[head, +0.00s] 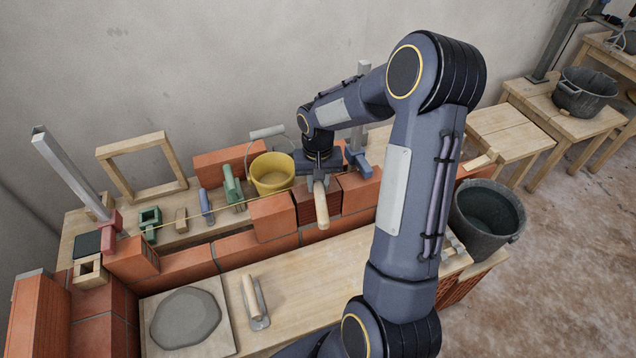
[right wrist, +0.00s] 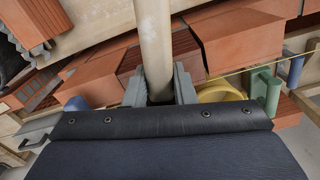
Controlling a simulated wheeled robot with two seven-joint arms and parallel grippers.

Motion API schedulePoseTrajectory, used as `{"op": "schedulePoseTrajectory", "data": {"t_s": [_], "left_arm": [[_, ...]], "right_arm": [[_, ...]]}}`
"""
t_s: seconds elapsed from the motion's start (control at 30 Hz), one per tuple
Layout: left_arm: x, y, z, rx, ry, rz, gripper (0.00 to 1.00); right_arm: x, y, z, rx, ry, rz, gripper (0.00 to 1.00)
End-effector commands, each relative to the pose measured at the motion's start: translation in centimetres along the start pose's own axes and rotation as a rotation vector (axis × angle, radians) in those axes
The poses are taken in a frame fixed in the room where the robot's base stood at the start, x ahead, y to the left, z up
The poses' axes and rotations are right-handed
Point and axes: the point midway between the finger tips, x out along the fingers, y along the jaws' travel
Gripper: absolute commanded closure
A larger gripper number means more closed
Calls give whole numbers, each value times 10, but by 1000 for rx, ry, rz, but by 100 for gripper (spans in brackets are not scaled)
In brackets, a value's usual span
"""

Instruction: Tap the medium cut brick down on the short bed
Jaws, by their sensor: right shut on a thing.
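My right gripper (head: 318,180) is shut on a tool with a round, pale wooden handle (head: 321,205), held above the brick wall. In the right wrist view the handle (right wrist: 153,45) stands between the two fingers (right wrist: 160,88); the tool's other end is hidden. Just beside and below the handle is a short brick with a dark ribbed face (head: 305,207), in the wall's upper row. A plain orange brick (head: 273,217) stands left of it. I cannot tell for certain which is the medium cut brick, nor whether the tool touches one. Mortar under them is hidden. My left gripper is not in view.
A yellow bucket (head: 272,174) and green tools (head: 232,187) stand behind the wall. A taut yellow line (head: 195,229) runs along it. In front lie a mortar board (head: 187,320) and a trowel (head: 256,303). A dark bucket (head: 487,214) stands at right.

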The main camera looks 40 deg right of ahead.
Motion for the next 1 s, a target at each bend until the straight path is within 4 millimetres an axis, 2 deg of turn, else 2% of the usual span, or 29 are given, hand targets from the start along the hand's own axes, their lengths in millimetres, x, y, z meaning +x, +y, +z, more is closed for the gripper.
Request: {"op": "schedulePoseTrajectory", "data": {"t_s": [0.03, 0.1, 0.53, 1.0], "left_arm": [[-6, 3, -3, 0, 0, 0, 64], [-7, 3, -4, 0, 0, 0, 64], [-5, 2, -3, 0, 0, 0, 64], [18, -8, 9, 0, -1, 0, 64]], "right_arm": [[-10, 0, -1, 0, 2, -1, 100], [-12, 0, 0, 0, 2, 0, 100], [-10, 0, 0, 0, 1, 0, 100], [24, 0, 0, 0, 1, 0, 100]]}}
